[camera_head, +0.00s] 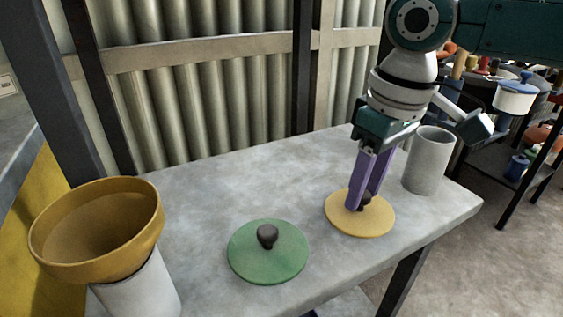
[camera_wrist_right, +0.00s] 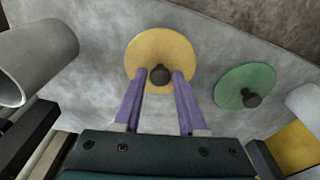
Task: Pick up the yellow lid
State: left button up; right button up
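The yellow lid (camera_head: 340,217), a flat disc with a dark knob, lies on the grey table (camera_head: 200,190) toward its right end. My right gripper (camera_head: 361,205) points down over it, with purple fingers on either side of the knob. In the right wrist view, the yellow lid (camera_wrist_right: 160,45) lies beyond the fingertips (camera_wrist_right: 160,76). The dark knob (camera_wrist_right: 160,75) sits between them with small gaps showing, so the gripper looks open. In the head view the fingers partly hide the knob. My left gripper is not in view.
A green lid (camera_head: 262,260) with a dark knob lies left of the yellow lid. A grey cylinder (camera_head: 428,162) stands close behind the gripper at the right. A yellow bowl (camera_head: 95,262) sits on another pale cylinder (camera_head: 142,298) at the left. A corrugated wall (camera_head: 210,90) backs the table.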

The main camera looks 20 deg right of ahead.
grip_shut()
jog(key=shift+r, duration=0.15)
